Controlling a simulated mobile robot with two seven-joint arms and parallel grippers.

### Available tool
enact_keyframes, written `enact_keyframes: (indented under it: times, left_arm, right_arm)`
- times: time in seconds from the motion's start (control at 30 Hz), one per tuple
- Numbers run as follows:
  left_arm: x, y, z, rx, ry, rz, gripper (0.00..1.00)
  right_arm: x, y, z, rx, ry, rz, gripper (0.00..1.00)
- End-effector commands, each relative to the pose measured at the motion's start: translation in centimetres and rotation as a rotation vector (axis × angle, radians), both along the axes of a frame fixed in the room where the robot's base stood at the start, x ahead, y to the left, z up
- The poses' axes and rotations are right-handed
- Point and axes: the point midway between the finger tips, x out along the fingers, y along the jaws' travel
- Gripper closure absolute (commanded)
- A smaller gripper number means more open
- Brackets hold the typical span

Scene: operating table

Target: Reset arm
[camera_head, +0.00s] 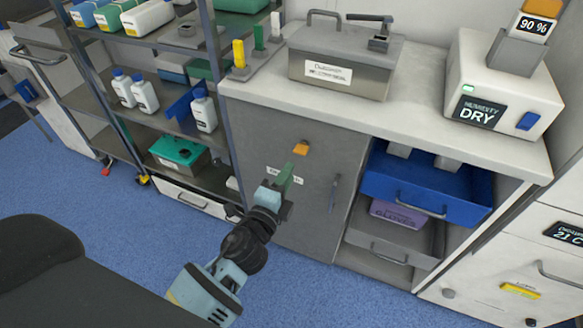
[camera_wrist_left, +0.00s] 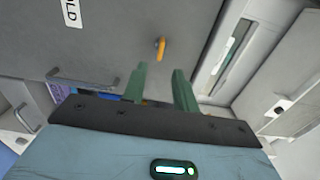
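My left gripper (camera_head: 284,174) is in front of the grey cabinet door (camera_head: 318,190) in the head view. Its two green fingers also show in the wrist view (camera_wrist_left: 159,72), spread apart with nothing held between them. An orange piece (camera_head: 301,149) on the door is just beyond the fingertips; in the wrist view it (camera_wrist_left: 161,47) appears past the gap between the fingers, not gripped. The fingers partly cover a white label on the door in the head view. My right gripper is in neither view.
A metal container (camera_head: 343,62) and a humidity device (camera_head: 503,85) stand on the white counter (camera_head: 420,115). Right of the door, a blue drawer (camera_head: 428,190) and a grey drawer below it stick out. A shelf rack with bottles (camera_head: 145,95) is at left. Blue floor is open below.

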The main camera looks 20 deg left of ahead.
Motion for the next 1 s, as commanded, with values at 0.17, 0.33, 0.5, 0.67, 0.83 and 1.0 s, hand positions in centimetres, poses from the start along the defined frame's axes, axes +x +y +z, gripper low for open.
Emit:
enact_keyframes:
  times: [0.17, 0.33, 0.5, 0.67, 0.83, 1.0]
  left_arm:
    - [-0.5, 0.1, 0.1, 0.001, -0.001, 0.001, 0.71]
    - [-0.4, 0.1, 0.0, 0.001, 0.000, 0.001, 0.71]
    - [-0.4, 0.1, 0.0, 0.001, 0.000, 0.001, 0.71]
    - [-0.9, 0.1, -0.6, -0.017, 0.015, 0.001, 0.71]
    - [-5.0, 0.6, -5.4, -0.185, 0.146, 0.019, 0.71]
    - [-13.2, 1.3, -12.2, -0.493, 0.367, 0.089, 0.71]
  right_arm:
    - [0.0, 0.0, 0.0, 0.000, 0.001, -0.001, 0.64]
    - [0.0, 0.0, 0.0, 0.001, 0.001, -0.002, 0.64]
    - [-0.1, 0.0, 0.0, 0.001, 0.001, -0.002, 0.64]
    - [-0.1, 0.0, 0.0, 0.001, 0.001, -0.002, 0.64]
    - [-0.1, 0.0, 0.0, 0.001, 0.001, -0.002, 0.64]
    - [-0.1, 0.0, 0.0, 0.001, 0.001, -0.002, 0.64]
